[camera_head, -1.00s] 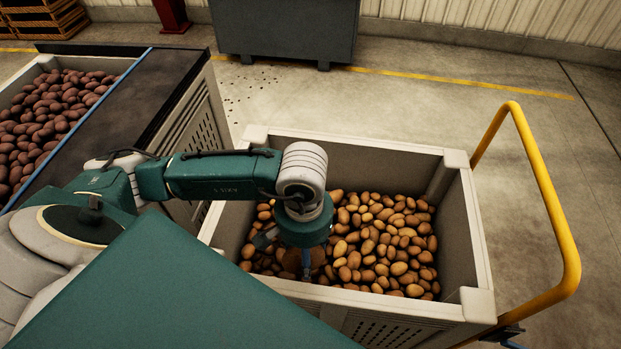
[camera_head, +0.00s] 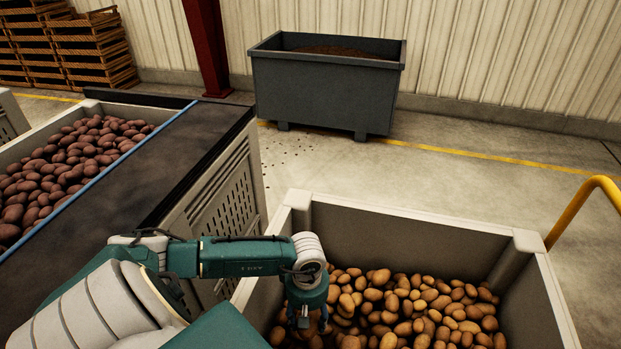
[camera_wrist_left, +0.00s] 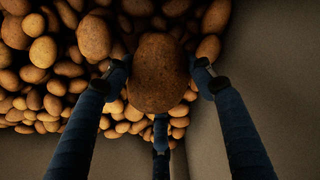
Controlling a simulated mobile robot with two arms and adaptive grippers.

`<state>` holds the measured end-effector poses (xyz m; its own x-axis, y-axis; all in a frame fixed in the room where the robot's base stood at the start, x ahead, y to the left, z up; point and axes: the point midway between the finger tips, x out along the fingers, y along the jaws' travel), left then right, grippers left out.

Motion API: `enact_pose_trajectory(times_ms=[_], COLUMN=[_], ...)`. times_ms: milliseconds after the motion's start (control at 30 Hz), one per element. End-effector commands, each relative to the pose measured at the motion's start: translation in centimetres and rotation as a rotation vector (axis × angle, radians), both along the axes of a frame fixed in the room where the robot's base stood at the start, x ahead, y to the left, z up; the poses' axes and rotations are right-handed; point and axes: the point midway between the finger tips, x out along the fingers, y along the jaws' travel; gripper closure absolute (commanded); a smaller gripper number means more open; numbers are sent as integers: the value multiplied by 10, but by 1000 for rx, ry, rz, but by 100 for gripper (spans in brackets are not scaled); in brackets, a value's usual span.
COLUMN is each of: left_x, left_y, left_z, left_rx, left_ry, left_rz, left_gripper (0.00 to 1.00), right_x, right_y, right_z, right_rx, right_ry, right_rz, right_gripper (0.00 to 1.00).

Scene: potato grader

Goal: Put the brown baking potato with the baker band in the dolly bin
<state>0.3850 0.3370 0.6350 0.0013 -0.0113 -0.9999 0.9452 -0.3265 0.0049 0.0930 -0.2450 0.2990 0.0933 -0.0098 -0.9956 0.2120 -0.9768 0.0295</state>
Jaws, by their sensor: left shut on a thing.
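The dolly bin (camera_head: 420,222) is a pale grey crate with a yellow handle, partly filled with small tan potatoes. My left gripper (camera_head: 306,322) points down inside its near left part, low over the heap. In the left wrist view its blue fingers are shut around a large brown baking potato (camera_wrist_left: 158,75), clearly bigger and darker than the potatoes below. No band can be made out on the potato. I cannot tell whether it touches the heap. My right gripper is out of view.
A dark conveyor belt (camera_head: 165,150) runs along the left, beside a crate of reddish potatoes (camera_head: 75,165). A dark grey tub (camera_head: 325,90) stands by the back wall. The yellow handle (camera_head: 590,205) rises at the bin's right. Stacked wooden crates (camera_head: 70,50) stand far left.

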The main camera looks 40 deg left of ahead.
Motion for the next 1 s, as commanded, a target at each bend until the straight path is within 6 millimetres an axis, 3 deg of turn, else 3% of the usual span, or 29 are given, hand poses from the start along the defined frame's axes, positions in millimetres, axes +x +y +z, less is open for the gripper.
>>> enact_pose_trajectory(times_ms=[33, 200, 600, 1000], left_x=[-1, -1, 0, 1], left_y=[-2, -2, -1, 0], left_z=[-15, -51, -97, -106], left_rx=[-3, -2, -2, 1], left_ry=[3, 2, 1, -1], left_rz=[2, 0, 0, -4], left_gripper=[80, 80, 80, 80], right_x=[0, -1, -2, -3], right_y=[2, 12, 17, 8], right_z=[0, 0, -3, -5], right_rx=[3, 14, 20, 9], right_ry=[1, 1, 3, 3], right_rz=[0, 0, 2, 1], right_gripper=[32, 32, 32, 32])
